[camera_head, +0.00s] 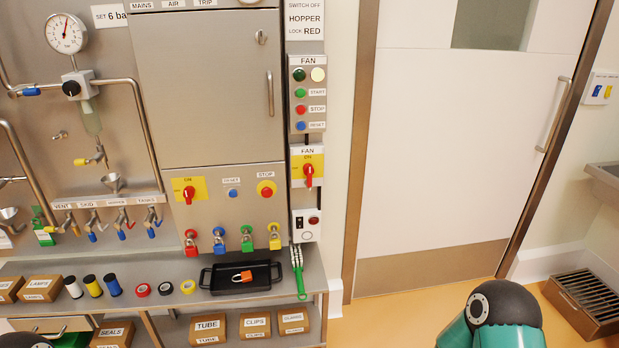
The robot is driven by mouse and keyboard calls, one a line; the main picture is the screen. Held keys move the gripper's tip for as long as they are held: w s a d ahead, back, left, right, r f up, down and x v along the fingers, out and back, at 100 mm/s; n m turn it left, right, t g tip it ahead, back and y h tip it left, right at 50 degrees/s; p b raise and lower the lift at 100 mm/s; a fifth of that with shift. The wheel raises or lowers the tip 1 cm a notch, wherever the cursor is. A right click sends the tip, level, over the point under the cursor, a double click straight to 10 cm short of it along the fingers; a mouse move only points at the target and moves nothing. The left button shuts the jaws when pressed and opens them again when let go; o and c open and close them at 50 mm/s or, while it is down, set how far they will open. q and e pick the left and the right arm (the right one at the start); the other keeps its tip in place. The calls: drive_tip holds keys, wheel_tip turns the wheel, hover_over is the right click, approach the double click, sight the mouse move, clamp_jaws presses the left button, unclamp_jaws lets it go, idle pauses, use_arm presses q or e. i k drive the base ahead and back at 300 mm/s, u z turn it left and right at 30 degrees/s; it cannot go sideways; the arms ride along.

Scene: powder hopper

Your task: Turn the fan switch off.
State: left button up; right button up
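The fan switch (308,174) is a red rotary handle on a yellow plate, below a white label reading FAN. It is on the narrow panel right of the grey cabinet. Its handle stands upright, toward the ON mark at the top of the plate. Neither gripper is in view. A teal and black part of one of my arms shows at the bottom right, well away from the switch. A dark rounded part at the bottom left corner also looks like mine.
A fan button box (306,95) hangs above the switch, and a small socket box (306,226) below. Another red rotary switch (189,193) is on the cabinet. Colored padlocks (219,240) hang above a shelf with a black tray (214,285). A closed door (450,150) stands right.

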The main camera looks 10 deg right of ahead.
sight(308, 169)
drive_tip(key=z, duration=0.05)
drive_tip(key=k, duration=0.5)
drive_tip(key=u, duration=0.5)
drive_tip(key=i, duration=1.55)
drive_tip(key=z, duration=0.55)
